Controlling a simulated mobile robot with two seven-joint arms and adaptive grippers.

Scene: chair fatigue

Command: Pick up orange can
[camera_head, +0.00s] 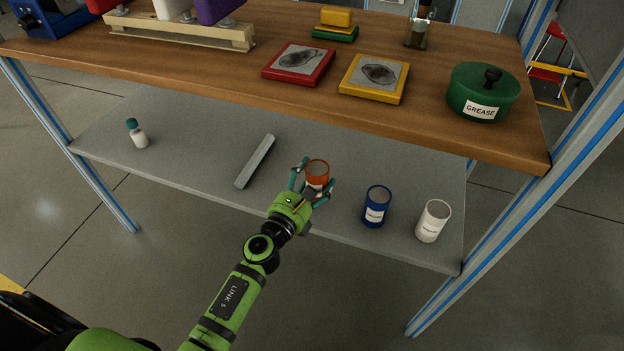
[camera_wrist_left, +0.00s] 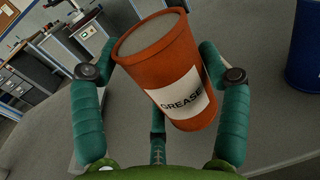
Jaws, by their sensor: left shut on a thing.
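The orange can (camera_head: 317,171) is at the lower grey shelf, between the fingers of my left gripper (camera_head: 311,185). In the left wrist view the orange can (camera_wrist_left: 170,75) has a white label reading "GREASE" and an open-looking grey top. It is tilted in that view, with the teal fingers of my left gripper (camera_wrist_left: 158,82) shut on it from both sides. I cannot tell whether the can's base touches the shelf. My right gripper is not in view.
A blue can (camera_head: 377,207) and a white can (camera_head: 433,221) stand right of the gripper on the lower shelf (camera_head: 200,135). A grey bar (camera_head: 255,161) and a small bottle (camera_head: 137,133) are left. The wooden upper top (camera_head: 215,70) overhangs behind, bearing a green grease pot (camera_head: 483,91).

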